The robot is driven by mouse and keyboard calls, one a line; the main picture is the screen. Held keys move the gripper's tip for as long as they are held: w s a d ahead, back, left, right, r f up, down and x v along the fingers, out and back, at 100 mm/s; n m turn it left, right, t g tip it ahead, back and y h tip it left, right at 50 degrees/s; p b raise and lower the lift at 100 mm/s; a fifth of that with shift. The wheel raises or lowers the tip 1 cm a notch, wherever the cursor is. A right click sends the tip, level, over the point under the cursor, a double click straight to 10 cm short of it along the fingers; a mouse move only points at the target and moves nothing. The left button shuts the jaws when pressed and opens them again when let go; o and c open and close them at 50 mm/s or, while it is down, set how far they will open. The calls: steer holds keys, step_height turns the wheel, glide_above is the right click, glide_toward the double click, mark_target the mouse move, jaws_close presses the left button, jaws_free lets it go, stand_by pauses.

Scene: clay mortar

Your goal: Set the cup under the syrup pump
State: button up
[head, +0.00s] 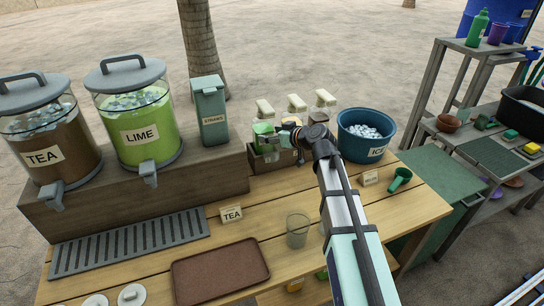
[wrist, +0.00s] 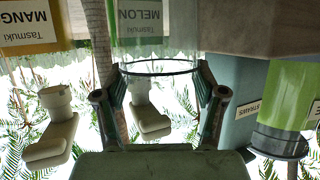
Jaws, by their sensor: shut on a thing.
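My gripper (wrist: 160,100) is shut on a clear cup (wrist: 158,69); the cup's rim shows between the fingers. The wrist picture is upside down. In it, the syrup bottle labelled MELON (wrist: 140,15) and its beige pump (wrist: 150,115) show behind the cup. I cannot tell whether the cup is directly under the spout. The MANGO bottle (wrist: 30,22) and its pump (wrist: 50,128) are beside it. In the head view my gripper (head: 298,135) is at the pump row, near the green melon bottle (head: 263,129); the held cup is hard to make out there.
A blue ICE tub (head: 347,141) stands right of my gripper. The STRAWS box (head: 211,115) and LIME dispenser (head: 143,136) stand left. Another clear cup (head: 298,231) stands on the table near a TEA card (head: 231,213) and a brown tray (head: 219,272).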

mark_target(277, 159)
steer(key=f, duration=0.4)
steer(key=f+p, duration=0.1)
steer(key=f, duration=0.4)
steer(key=shift+s+d+f, duration=0.1)
steer(key=shift+s+f, duration=0.1)
steer(key=shift+w+f+p, duration=0.2)
steer(key=shift+f+p, duration=0.15)
steer(key=shift+f, duration=0.25)
steer(key=shift+f+b, duration=0.15)
steer(key=shift+b, duration=0.15)
steer(key=o, duration=1.2)
steer(key=shift+r+p, duration=0.25)
steer(key=shift+p, duration=0.05)
steer(key=b+v, duration=0.2)
steer(key=v, duration=1)
